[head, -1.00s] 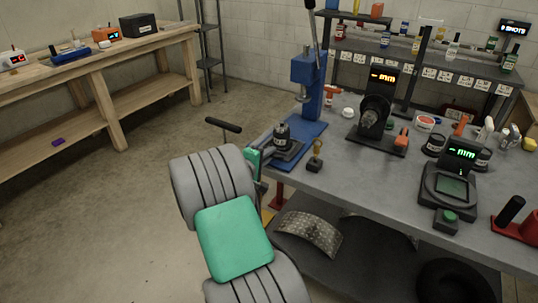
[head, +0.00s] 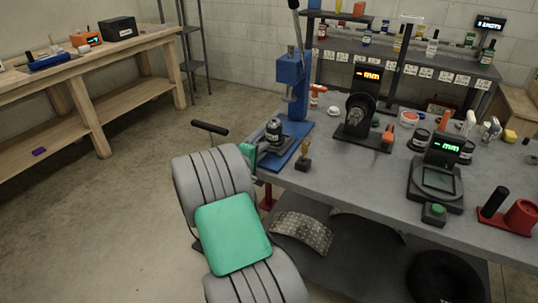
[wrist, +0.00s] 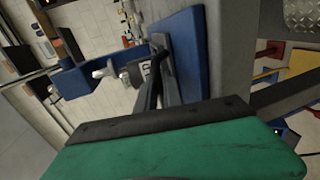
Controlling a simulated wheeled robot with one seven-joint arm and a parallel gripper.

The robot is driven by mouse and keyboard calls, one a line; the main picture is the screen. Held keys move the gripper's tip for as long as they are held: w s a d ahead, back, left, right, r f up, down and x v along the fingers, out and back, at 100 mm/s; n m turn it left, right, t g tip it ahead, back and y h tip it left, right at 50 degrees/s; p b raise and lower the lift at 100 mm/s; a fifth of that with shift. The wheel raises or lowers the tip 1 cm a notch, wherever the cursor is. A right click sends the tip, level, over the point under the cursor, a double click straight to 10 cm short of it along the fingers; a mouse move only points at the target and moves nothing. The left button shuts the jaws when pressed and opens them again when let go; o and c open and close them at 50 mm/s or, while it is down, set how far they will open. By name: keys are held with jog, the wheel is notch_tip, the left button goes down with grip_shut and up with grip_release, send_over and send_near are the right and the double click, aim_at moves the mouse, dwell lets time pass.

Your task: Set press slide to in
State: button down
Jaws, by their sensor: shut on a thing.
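The blue press (head: 292,75) stands at the left end of the grey workbench, with its lever up. Its dark press slide (head: 270,145) is at the near left of the blue base and carries a dark cylindrical part (head: 273,130). The blue press also shows in the wrist view (wrist: 75,82), beside the cylindrical part (wrist: 135,73). My gripper (wrist: 150,97) is shut on the press slide at its near side. The grip itself is mostly hidden by my green and grey arm in the head view.
A small brass-and-black stamp (head: 303,158) stands just right of the press base. A dark gauge (head: 360,125) and a scale (head: 437,180) stand further right.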

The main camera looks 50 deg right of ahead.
jog(key=shift+d, duration=0.25)
jog(key=shift+a, duration=0.2)
jog(key=c, duration=1.8)
grip_release()
jog(key=v, duration=0.7)
jog(key=shift+s+a, duration=0.1)
jog(key=shift+a, duration=0.25)
